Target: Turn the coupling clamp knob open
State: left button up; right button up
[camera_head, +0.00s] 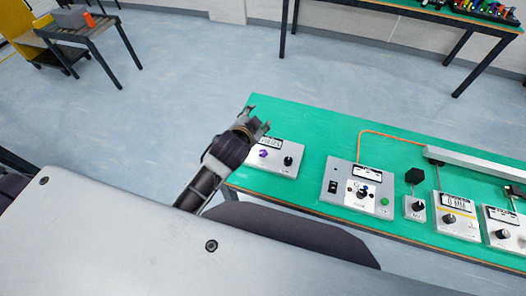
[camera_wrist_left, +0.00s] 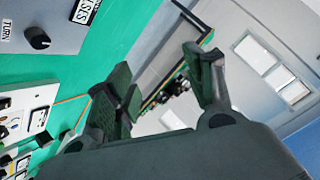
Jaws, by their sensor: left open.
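A grey panel (camera_head: 284,172) near the left end of the green bench carries a purple knob (camera_head: 263,154) and a black knob (camera_head: 288,161). Part of a grey panel with a black knob (camera_wrist_left: 37,38) and the word "TURN" shows in the left wrist view. I cannot read which knob is the coupling clamp knob. My left gripper (camera_head: 257,120) is above the bench's left end, by the grey panel's upper left edge. Its jaws (camera_wrist_left: 162,82) are open and empty in the left wrist view, apart from the knob. My right gripper is not in view.
Right along the green bench (camera_head: 315,128) stand a switch panel (camera_head: 338,199), a small black-knob box (camera_head: 414,214), a dial panel (camera_head: 462,228) and a long pale rail (camera_head: 465,161). An orange cable (camera_head: 375,133) crosses the bench. Bench top behind the panels is mostly clear.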

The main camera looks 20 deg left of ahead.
pick_arm(q)
jog(key=w+d+r+m+t+h, duration=0.3)
jog(key=d+r+m+h, duration=0.1)
jog(key=d+r+m, duration=0.3)
jog(key=w+d+r+m+t+h, duration=0.2)
jog(key=d+r+m+t+h, duration=0.25)
jog(key=d+r, duration=0.45)
jog(key=s+d+m+g+h, duration=0.4)
jog(key=d+m+g+h, duration=0.25)
jog(key=m, duration=0.55)
jog(key=s+d+m+g+h, duration=0.5)
jog(key=d+m+g, duration=0.3)
jog(key=m, duration=0.4)
jog(key=s+a+f+m+g+y, duration=0.1)
jog(key=a+f+m+g+y, duration=0.3)
jog(key=f, duration=0.5)
jog(key=a+f+m+g+y, duration=0.2)
jog(key=f+m+y, duration=0.3)
jog(key=f+m, duration=0.3)
jog(key=w+a+f+y, duration=0.2)
jog(key=a+y, duration=0.1)
jog(key=a, duration=0.4)
jog(key=w+a+f+m+y, duration=0.1)
jog(key=w+a+f+y, duration=0.2)
jog(key=a, duration=0.5)
jog(key=w+a+f+y, duration=0.3)
jog(key=a+y, duration=0.1)
jog(key=a, duration=0.4)
jog(key=shift+t+y, duration=0.4)
